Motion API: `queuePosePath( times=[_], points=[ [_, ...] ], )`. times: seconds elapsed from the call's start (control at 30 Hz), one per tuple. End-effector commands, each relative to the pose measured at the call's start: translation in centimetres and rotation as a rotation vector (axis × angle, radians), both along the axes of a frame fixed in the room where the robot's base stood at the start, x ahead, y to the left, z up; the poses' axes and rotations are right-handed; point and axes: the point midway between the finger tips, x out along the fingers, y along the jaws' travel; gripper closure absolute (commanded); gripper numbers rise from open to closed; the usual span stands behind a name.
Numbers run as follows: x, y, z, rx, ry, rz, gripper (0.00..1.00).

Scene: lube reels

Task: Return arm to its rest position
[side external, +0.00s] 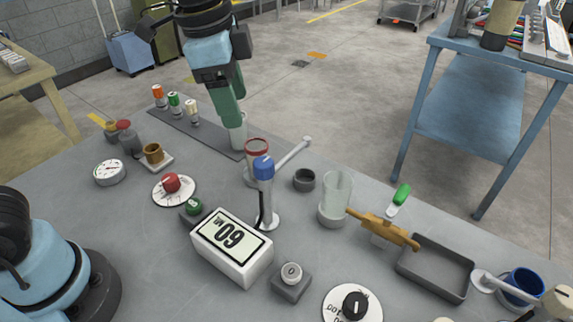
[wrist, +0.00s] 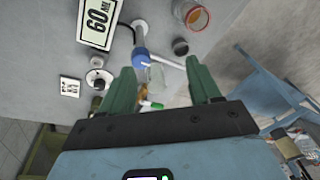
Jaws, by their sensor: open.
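My gripper (side external: 228,122) hangs over the far part of the grey table, green fingers pointing down, just above or in front of a pale cylinder (side external: 238,138); I cannot tell whether they touch. In the wrist view my gripper (wrist: 163,80) has its two green fingers spread wide, with no object clearly held between them. Beyond the fingers are a blue-topped post (wrist: 139,57) with a white arm and a white box marked 60 ML (wrist: 97,22). The box (side external: 232,247) also stands near the table's middle in the side view.
A blue-capped post (side external: 264,168), a clear glass cylinder (side external: 336,195), an ochre valve-like piece (side external: 383,228) and a grey tray (side external: 436,285) stand on the table. Several small coloured-top pieces line a dark strip (side external: 207,138) at the far left. A blue bench (side external: 470,120) stands behind right.

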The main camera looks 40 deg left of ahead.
Motion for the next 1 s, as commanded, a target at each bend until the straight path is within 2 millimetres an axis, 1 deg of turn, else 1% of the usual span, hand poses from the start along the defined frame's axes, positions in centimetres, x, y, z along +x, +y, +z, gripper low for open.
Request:
queuePosePath(
  times=[0.03, 0.2, 0.3, 0.4, 0.5, 0.6, 1.0],
  points=[
    [-0.5, 1.5, -1.1, -0.025, -0.041, 0.104, 0.37],
    [-1.6, 5.5, -4.6, -0.133, -0.191, 0.441, 0.37],
    [-2.4, 7.4, -6.5, -0.197, -0.267, 0.612, 0.37],
    [-3.1, 8.7, -8.0, -0.252, -0.328, 0.742, 0.37],
    [-3.5, 9.6, -9.0, -0.289, -0.366, 0.824, 0.37],
    [-3.7, 9.9, -9.5, -0.308, -0.385, 0.862, 0.37],
    [-3.7, 9.9, -9.5, -0.31, -0.387, 0.865, 0.37]
  ],
)
